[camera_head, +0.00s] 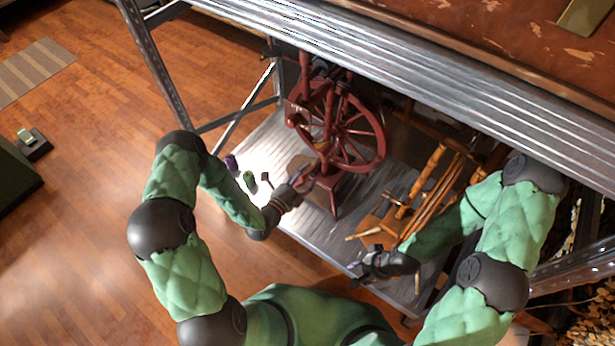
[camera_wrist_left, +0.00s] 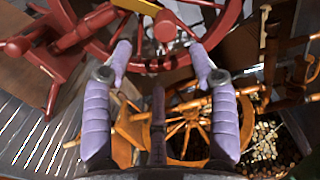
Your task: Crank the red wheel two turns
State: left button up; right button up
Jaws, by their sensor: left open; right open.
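The red wheel (camera_head: 378,133) is a spoked wheel on a dark red spinning-wheel frame (camera_head: 334,198), standing upright on a grey metal shelf. In the left wrist view, the wheel's hub (camera_wrist_left: 165,28) and spokes show just beyond my fingertips. My left gripper (camera_head: 307,175) is in front of the frame, low and left of the wheel. Its two purple fingers (camera_wrist_left: 160,50) are spread and empty, and I cannot tell whether they touch the wheel. My right gripper (camera_head: 364,268) is open and empty near the shelf's front edge, away from the wheel.
A wooden spinning wheel (camera_head: 405,205) stands right of the red one, also in the left wrist view (camera_wrist_left: 190,130). Small purple and green items (camera_head: 249,181) lie on the shelf (camera_head: 262,148) at left. A metal beam (camera_head: 440,85) crosses above.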

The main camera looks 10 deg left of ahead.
aim_at(320, 156)
pick_arm(q)
jog(key=shift+r+b+x, duration=0.2)
jog(key=shift+x, duration=2.5)
jog(key=shift+r+b+x, duration=0.15)
jog(key=shift+r+x, duration=0.05)
jog(key=shift+x, duration=2.55)
jog(key=c, duration=0.9)
jog(key=shift+c, duration=0.4)
jog(key=shift+c, duration=0.9)
